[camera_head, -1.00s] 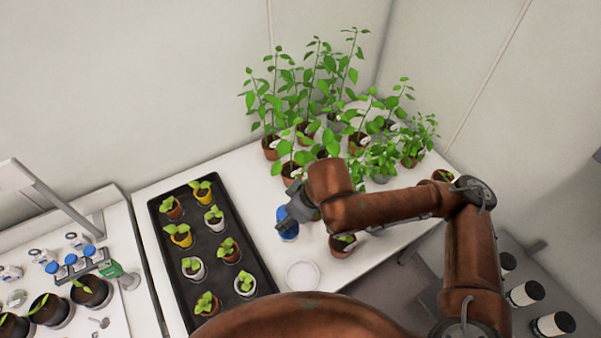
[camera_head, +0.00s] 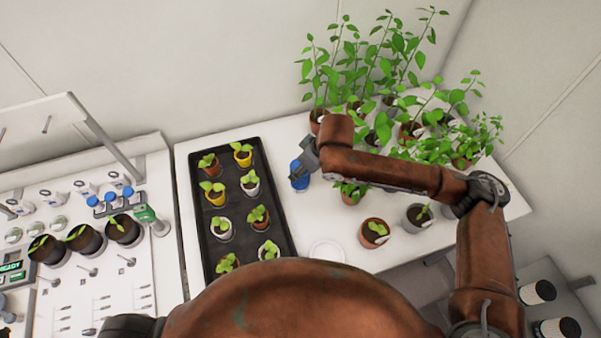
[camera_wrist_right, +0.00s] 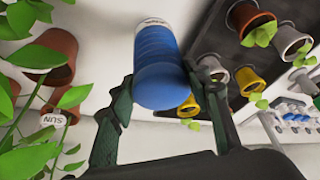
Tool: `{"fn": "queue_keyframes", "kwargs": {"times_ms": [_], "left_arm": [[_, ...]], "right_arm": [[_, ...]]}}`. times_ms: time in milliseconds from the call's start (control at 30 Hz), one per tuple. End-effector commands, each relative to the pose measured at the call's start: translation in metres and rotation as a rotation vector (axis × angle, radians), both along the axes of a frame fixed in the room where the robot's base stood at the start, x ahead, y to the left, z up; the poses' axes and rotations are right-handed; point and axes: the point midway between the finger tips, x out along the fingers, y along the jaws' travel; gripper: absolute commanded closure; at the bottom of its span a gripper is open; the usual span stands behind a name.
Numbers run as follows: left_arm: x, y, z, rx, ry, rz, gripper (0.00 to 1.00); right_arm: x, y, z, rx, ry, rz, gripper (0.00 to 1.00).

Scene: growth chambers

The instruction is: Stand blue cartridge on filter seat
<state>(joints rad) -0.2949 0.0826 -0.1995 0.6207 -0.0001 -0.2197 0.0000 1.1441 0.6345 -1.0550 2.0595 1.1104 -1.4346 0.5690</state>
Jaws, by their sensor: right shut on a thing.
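The blue cartridge (camera_head: 299,176) is at the right of the black tray, in the head view. My right gripper (camera_head: 304,160) is shut on it. In the right wrist view the cartridge (camera_wrist_right: 160,65) is between the two dark fingers (camera_wrist_right: 160,90), with its white labelled end at the top edge. I cannot tell whether it touches the bench. A flat white round disc (camera_head: 327,252), which may be the filter seat, lies on the white bench nearer to me, partly cut off by my body. My left gripper is not in view.
The black tray (camera_head: 285,222) holds several potted seedlings. Tall green plants (camera_head: 375,65) crowd the back right. A brown pot (camera_head: 374,234) and a grey pot (camera_head: 417,217) stand right of the disc. A left bench (camera_head: 160,265) carries blue-capped bottles.

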Motion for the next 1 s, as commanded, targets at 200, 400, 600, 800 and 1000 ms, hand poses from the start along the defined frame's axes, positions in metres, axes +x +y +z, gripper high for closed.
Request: {"fn": "queue_keyframes", "kwargs": {"times_ms": [200, 400, 600, 800, 1000], "left_arm": [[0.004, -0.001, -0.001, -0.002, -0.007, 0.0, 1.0], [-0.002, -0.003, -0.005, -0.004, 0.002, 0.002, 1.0], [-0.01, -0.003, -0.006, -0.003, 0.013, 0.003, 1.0], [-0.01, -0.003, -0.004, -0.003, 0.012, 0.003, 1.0], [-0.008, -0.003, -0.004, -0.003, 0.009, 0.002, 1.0]], "right_arm": [[0.009, 0.003, -0.011, -0.001, -0.001, -0.002, 0.96], [0.011, 0.004, -0.04, 0.0, 0.001, -0.002, 0.96], [0.012, 0.004, -0.044, 0.0, -0.002, -0.002, 0.96], [0.011, 0.004, -0.046, -0.001, -0.001, -0.002, 0.96], [0.011, 0.004, -0.047, -0.001, -0.001, -0.002, 0.44]]}}
